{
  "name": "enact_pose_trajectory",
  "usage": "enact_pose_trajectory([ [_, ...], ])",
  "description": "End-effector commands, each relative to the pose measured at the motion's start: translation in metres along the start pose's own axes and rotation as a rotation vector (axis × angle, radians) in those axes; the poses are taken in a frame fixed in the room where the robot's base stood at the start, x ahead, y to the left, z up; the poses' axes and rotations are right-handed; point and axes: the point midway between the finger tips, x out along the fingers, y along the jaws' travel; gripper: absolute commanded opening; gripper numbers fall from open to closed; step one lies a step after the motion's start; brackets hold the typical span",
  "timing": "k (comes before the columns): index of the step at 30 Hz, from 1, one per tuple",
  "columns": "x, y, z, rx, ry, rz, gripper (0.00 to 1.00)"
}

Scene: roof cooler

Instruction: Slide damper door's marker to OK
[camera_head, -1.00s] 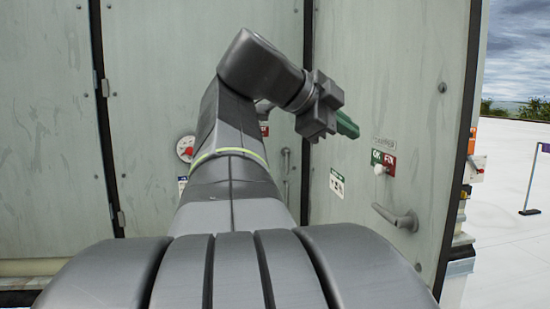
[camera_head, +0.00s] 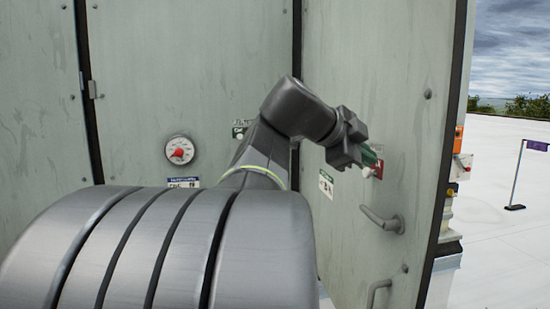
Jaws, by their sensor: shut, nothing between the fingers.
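The damper door (camera_head: 395,75) is the pale green panel on the right, with small bolts and a dark edge. Its marker strip (camera_head: 377,170) shows a red end; the green OK end and the white marker knob are mostly hidden behind my gripper. My gripper (camera_head: 371,161) has green fingertips, shut and empty, right in front of the strip. I cannot tell whether the fingertips touch the knob. The arm reaches in from the lower left.
A lever handle (camera_head: 383,219) and a pull handle (camera_head: 376,294) sit lower on the door. A small label (camera_head: 326,184) is left of the strip. Open roof (camera_head: 500,185) with a purple-flagged post lies right.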

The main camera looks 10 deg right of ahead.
Motion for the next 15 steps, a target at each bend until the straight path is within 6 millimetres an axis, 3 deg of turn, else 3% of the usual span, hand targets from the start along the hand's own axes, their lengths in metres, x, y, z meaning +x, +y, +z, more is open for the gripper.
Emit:
enact_pose_trajectory([
  [6,0.021,-0.001,0.021,-0.002,-0.001,0.001,0.0],
  [15,0.028,0.0,0.029,0.0,-0.001,0.0,0.0],
])
